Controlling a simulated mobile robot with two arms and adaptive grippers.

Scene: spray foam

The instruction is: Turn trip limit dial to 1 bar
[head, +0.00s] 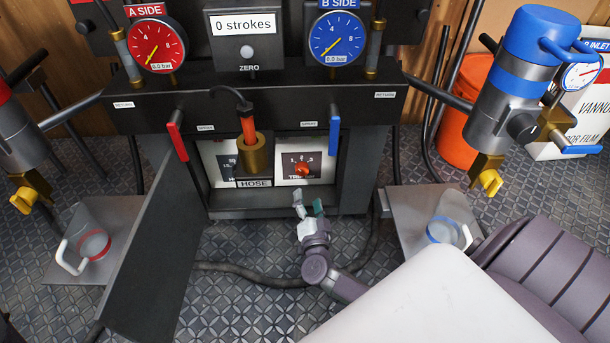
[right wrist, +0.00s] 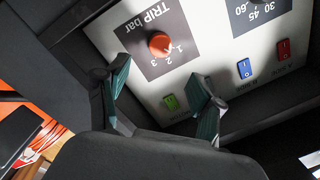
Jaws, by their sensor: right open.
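The trip limit dial (head: 302,168) is an orange-red knob on a dark label, on the white panel low in the black machine. In the right wrist view the dial (right wrist: 160,44) shows upside down, with "TRIP bar" and the marks 1, 2 and 3 around it. I cannot tell which mark it points to. My right gripper (head: 309,206) is in front of and below the panel, apart from the dial. In the right wrist view its two green-lined fingers (right wrist: 162,78) are spread and empty, with the dial beyond the gap. My left gripper is out of view.
A green switch (right wrist: 170,102), a blue switch (right wrist: 244,68) and a red switch (right wrist: 284,48) share the panel. A hose fitting (head: 255,155) hangs left of the dial. A red lever (head: 177,142) and blue lever (head: 334,136) flank the opening. The panel sits recessed.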

